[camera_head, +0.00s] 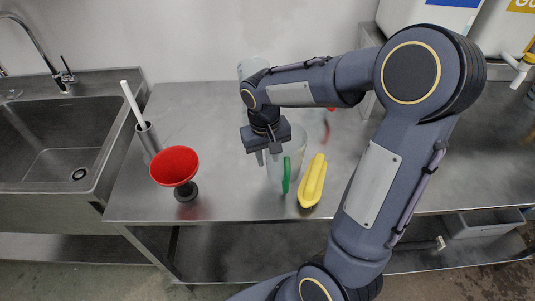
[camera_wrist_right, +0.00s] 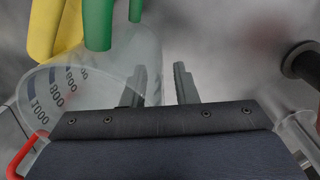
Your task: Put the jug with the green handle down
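The clear jug with the green handle (camera_head: 298,158) stands upright on the steel table; its green handle (camera_head: 286,175) faces the table's front edge. In the right wrist view the jug (camera_wrist_right: 95,75) is at the left, with measuring marks, and its green handle (camera_wrist_right: 98,25) is at the top. My right gripper (camera_head: 268,157) is at the jug's left side in the head view, pointing down. My left gripper is not in view.
A yellow-handled item (camera_head: 312,182) is close right of the jug. A red funnel (camera_head: 175,165) on a dark stand and a metal holder with a white stick (camera_head: 148,138) are to the left. A red handle (camera_wrist_right: 22,155) shows at lower left. A sink (camera_head: 60,130) adjoins the table.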

